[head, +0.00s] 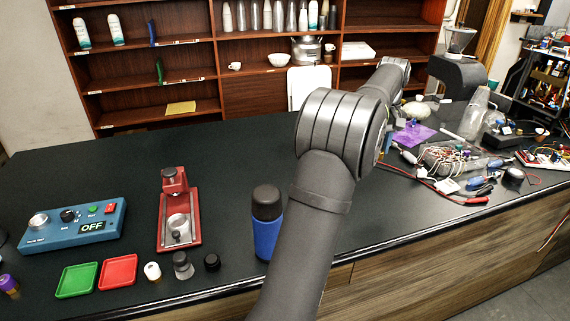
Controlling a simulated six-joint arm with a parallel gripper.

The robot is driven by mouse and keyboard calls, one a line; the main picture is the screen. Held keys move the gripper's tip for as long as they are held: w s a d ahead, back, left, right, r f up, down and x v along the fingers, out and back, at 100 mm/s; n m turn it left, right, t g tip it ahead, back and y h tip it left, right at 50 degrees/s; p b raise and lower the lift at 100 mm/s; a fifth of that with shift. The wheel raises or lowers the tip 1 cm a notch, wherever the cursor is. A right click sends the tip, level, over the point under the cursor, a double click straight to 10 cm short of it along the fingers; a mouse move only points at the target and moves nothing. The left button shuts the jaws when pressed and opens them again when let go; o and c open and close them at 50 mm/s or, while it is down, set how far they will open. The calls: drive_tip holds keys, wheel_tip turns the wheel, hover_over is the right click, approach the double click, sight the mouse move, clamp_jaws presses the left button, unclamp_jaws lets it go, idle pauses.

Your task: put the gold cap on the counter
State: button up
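I cannot clearly pick out a gold cap. A small cream-topped piece (152,271) with a brownish lower part stands at the counter's front edge, right of the red tray. A purple-topped piece (8,283) with a tan-gold lower part stands at the far left edge. The dark counter (230,160) stretches across the view. My arm rises from the bottom middle and bends away to the right over the counter. My gripper cannot be made out, so what it holds does not show.
A blue control box (75,228) reads OFF. Green (77,280) and red (118,271) trays lie in front. A red brewer stand (179,220), grey knob (183,265), black cap (212,262) and blue bottle (267,225) follow rightward. Tangled wires (450,158) clutter the right. The back left counter is clear.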

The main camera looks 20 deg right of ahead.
drive_tip(key=w+a+f, duration=0.1)
drive_tip(key=w+f, duration=0.2)
drive_tip(key=f, duration=0.1)
drive_tip(key=w+a+f, duration=0.2)
drive_tip(key=w+f, duration=0.2)
drive_tip(key=w+a+f, duration=0.1)
drive_tip(key=w+f, duration=0.2)
drive_tip(key=f, duration=0.1)
drive_tip(key=shift+w+a+f, duration=0.1)
drive_tip(key=shift+w+a, duration=0.25)
drive_tip(key=shift+w, duration=0.05)
drive_tip(key=shift+f, duration=1.95)
drive_tip(key=shift+f, duration=0.15)
drive_tip(key=o, duration=1)
drive_tip(key=shift+o, duration=0.2)
wheel_tip(320, 180, up, 12)
drive_tip(key=shift+r, duration=0.2)
